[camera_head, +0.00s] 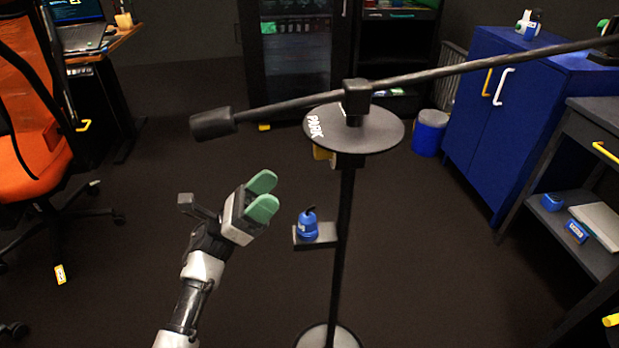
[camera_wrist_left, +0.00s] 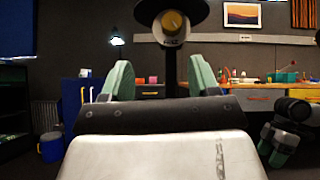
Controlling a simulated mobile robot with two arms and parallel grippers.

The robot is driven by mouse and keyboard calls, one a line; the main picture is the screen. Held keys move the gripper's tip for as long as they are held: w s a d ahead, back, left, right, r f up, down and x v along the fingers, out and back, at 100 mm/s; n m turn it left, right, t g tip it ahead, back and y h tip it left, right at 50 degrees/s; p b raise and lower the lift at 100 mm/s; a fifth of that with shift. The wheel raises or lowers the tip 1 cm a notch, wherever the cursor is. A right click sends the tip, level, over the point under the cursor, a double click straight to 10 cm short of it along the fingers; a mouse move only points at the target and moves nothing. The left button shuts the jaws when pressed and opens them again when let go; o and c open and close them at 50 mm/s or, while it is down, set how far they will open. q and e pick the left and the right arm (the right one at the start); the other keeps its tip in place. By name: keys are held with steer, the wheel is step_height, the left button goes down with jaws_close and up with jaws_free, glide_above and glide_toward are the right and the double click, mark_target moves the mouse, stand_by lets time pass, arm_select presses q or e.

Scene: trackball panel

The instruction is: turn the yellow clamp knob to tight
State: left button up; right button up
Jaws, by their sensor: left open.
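The yellow clamp knob (camera_wrist_left: 172,21) shows in the left wrist view on a pale round face, under a dark disc at the top middle. In the head view only a bit of the yellow knob (camera_head: 319,152) shows beneath the disc marked PARK (camera_head: 375,128), which hides the rest. My left gripper (camera_head: 263,195) is open and empty, below and left of the knob and apart from it. In the left wrist view its green fingers (camera_wrist_left: 160,78) stand on either side of the post, below the knob. What seems to be my right gripper (camera_wrist_left: 278,152) is at the lower right there.
A long dark bar (camera_head: 430,76) with a weighted end crosses above the disc. A black post (camera_head: 342,235) carries a small shelf (camera_head: 325,236) with a blue object (camera_head: 307,225), just right of my left gripper. An orange chair (camera_head: 30,110) stands left. The floor between is clear.

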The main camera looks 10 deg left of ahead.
mark_target(315, 150)
arm_select(q)
steer(key=d+r+m+g, duration=0.1)
steer(key=d+r, duration=0.1)
steer(key=r, duration=0.1)
steer(key=d+r+m+p, duration=0.1)
steer(key=d+r, duration=0.1)
steer(key=d, duration=0.1)
steer(key=w+d+r+m+g, duration=0.1)
steer(key=d+r, duration=0.1)
steer(key=r, duration=0.1)
steer(key=shift+d+r+g+h+p, duration=0.3)
steer(key=shift+h+p, duration=0.05)
steer(key=shift+h, duration=0.05)
arm_select(e)
steer(key=x, duration=0.4)
steer(key=shift+s+a+f, duration=0.1)
steer(key=shift+a, duration=0.05)
arm_select(q)
steer(key=shift+s, duration=0.1)
steer(key=c, duration=0.9)
steer(key=shift+c, duration=0.2)
steer(key=shift+n, duration=0.3)
